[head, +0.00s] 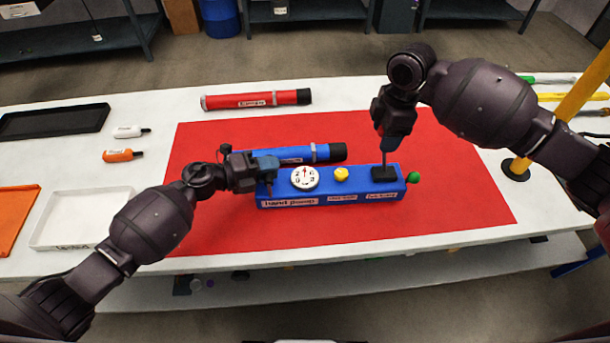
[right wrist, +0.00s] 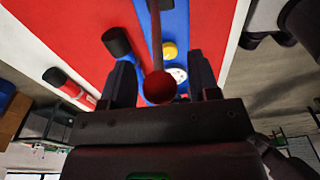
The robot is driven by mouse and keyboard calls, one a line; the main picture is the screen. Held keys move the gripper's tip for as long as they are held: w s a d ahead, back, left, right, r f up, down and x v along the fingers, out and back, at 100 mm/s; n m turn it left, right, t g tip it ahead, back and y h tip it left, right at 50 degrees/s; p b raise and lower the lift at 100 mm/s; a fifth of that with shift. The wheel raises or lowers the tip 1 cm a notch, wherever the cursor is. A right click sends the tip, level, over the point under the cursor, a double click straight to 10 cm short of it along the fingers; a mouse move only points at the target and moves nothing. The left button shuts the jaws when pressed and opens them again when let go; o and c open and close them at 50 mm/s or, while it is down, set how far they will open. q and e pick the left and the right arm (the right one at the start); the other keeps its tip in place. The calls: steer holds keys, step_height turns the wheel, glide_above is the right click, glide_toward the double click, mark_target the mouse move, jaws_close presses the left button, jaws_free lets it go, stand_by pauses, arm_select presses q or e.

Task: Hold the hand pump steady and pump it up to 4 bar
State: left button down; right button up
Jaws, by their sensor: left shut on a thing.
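The blue hand pump (head: 330,199) lies on the red mat (head: 450,215). On its top are a white dial gauge (head: 305,178), a yellow knob (head: 341,174) and a black lever socket (head: 384,174); a green piece is at its right end. My left gripper (head: 266,172) is shut on the pump's left end. My right gripper (head: 385,142) is above the socket, at the top of the upright lever. In the right wrist view, the lever's red ball (right wrist: 160,87) sits between the open fingers, with gaps on both sides. The gauge needle's reading is too small to tell.
A blue tube (head: 325,153) lies close behind the pump, and a red tube (head: 256,100) behind the mat. White and orange bottles (head: 124,155) and trays (head: 80,215) stand at left. A yellow post (head: 585,80) rises at right. The mat's right side is clear.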

steer(key=shift+o, duration=1.3)
steer(key=shift+r, duration=0.1)
steer(key=shift+w+d+r, duration=0.1)
steer(key=shift+d+r, duration=0.05)
steer(key=shift+r, duration=1.55)
steer(key=shift+d+r, duration=0.1)
steer(key=shift+r, duration=1.55)
arm_select(q)
steer(key=c, duration=0.9)
jaws_free()
steer(key=shift+a, duration=0.1)
steer(key=v, duration=1.2)
